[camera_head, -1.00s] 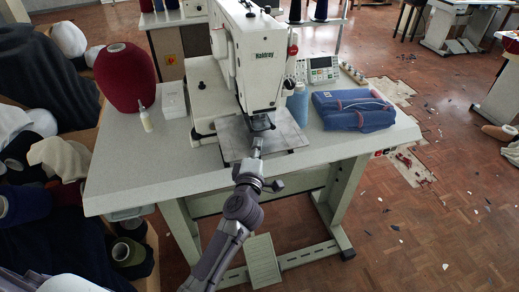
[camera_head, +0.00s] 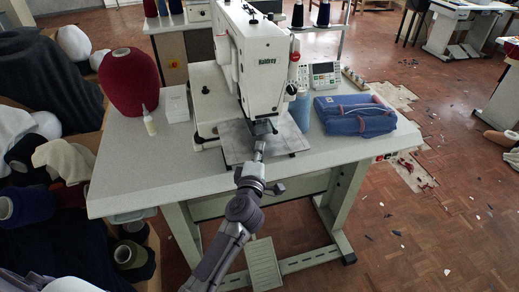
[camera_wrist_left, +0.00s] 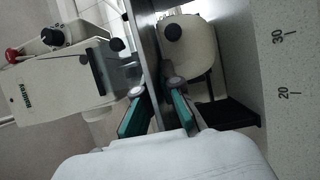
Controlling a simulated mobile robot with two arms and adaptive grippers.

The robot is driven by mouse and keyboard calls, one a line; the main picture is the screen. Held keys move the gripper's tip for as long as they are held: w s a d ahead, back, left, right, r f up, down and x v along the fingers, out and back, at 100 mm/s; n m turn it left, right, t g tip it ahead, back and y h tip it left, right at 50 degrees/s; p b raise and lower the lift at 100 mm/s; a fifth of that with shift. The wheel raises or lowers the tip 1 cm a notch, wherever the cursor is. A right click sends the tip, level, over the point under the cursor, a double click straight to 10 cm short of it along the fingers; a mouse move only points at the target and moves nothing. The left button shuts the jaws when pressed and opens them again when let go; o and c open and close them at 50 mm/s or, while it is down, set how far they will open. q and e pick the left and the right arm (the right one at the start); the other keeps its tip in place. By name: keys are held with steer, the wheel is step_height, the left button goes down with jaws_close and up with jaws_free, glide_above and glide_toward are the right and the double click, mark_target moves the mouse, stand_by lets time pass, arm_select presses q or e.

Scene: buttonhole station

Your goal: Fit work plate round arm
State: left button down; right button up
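The work plate (camera_head: 236,142) is a flat grey metal sheet below the needle head of the white sewing machine (camera_head: 262,68). In the left wrist view the plate (camera_wrist_left: 146,45) shows nearly edge-on, between the machine head (camera_wrist_left: 62,85) and the rounded white lower arm (camera_wrist_left: 190,48). My left gripper (camera_head: 260,147) is at the plate's front edge. In the wrist view its teal-padded fingers (camera_wrist_left: 157,92) lie on either side of the plate, close to it, and appear shut on it. How the plate's opening sits round the arm is hidden. My right gripper is not in view.
On the table (camera_head: 140,180) stand a red yarn cone (camera_head: 128,82), a small bottle (camera_head: 149,122), a white box (camera_head: 176,103), a blue thread cone (camera_head: 301,110) and folded blue cloth (camera_head: 355,115). A control panel (camera_head: 324,74) stands behind. The front left of the tabletop is clear.

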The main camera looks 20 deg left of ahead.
arm_select(q)
steer(key=shift+w+a+r, duration=0.1)
steer(key=shift+a+r, duration=0.1)
steer(key=shift+r, duration=0.2)
steer(key=c, duration=1.3)
jaws_free()
steer(key=shift+o, duration=0.3)
steer(key=shift+w+f, duration=0.2)
steer(key=shift+f, duration=0.1)
steer(key=shift+s+f, duration=0.1)
steer(key=shift+f, duration=0.1)
steer(key=s+d, duration=0.2)
steer(key=s, duration=0.9)
steer(key=shift+s, duration=0.4)
